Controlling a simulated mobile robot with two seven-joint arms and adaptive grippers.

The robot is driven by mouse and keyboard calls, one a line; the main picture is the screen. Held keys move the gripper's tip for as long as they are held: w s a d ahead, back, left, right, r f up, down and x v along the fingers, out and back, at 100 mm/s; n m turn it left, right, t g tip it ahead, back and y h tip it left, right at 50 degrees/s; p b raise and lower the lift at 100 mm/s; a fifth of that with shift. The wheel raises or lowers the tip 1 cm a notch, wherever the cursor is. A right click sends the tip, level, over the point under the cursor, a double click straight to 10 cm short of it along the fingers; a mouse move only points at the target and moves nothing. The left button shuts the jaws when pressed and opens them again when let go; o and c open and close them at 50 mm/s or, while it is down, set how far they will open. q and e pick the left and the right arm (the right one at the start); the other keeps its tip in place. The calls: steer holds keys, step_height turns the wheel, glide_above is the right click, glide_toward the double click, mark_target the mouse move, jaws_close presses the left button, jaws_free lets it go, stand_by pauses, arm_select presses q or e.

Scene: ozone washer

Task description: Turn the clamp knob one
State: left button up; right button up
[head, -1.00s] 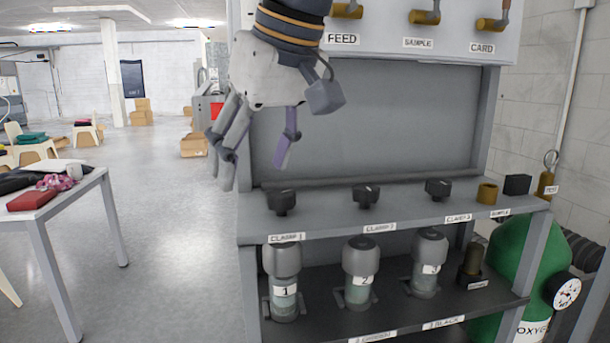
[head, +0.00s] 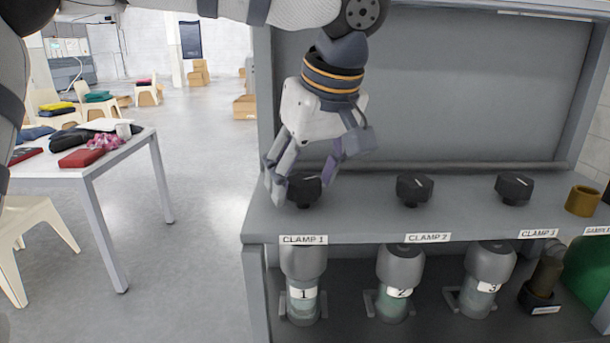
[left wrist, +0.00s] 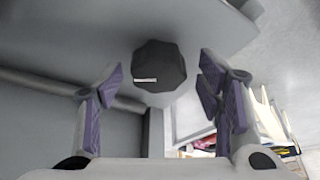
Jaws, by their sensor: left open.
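The clamp 1 knob (head: 304,190) is black and faceted. It stands on the grey shelf above the label CLAMP 1 (head: 303,240). My left gripper (head: 305,185) is open and points down at this knob, with fingers on either side of it in the head view. In the left wrist view the knob (left wrist: 159,66) lies between and beyond the spread fingertips (left wrist: 160,80), with visible gaps on both sides. A white mark shows on the knob's face. The fingers partly cover the knob's left side in the head view. My right gripper is not in view.
The clamp 2 knob (head: 414,190) and clamp 3 knob (head: 514,188) stand to the right on the same shelf (head: 360,215), with a brass fitting (head: 582,200) beyond. Numbered bottles stand below. A grey back panel (head: 450,100) rises behind. A white table (head: 140,150) is at left.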

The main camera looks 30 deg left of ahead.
arm_select(q)
steer(key=shift+w+f, duration=0.1)
steer(key=c, duration=1.2)
steer(key=shift+o, duration=0.3)
steer(key=shift+n, duration=0.3)
steer(key=n+g, duration=0.1)
steer(key=n, duration=0.3)
steer(key=shift+w+n+g+y, duration=0.15)
steer(key=shift+n+g+y, duration=0.15)
steer(key=shift+g+y, duration=0.1)
steer(key=n+g, duration=0.1)
steer(key=n, duration=0.3)
steer(key=shift+w+g, duration=0.1)
steer(key=shift+g, duration=0.3)
steer(key=n, duration=0.2)
steer(key=n+g+h, duration=0.1)
steer(key=n, duration=0.2)
steer(key=shift+w+g, duration=0.1)
steer(key=shift+g, duration=0.2)
steer(key=n, duration=0.2)
steer(key=n+g+h, duration=0.1)
steer(key=n, duration=0.1)
steer(key=shift+a+n+h, duration=0.15)
steer(key=shift+n+h, duration=0.15)
steer(key=shift+n, duration=0.3)
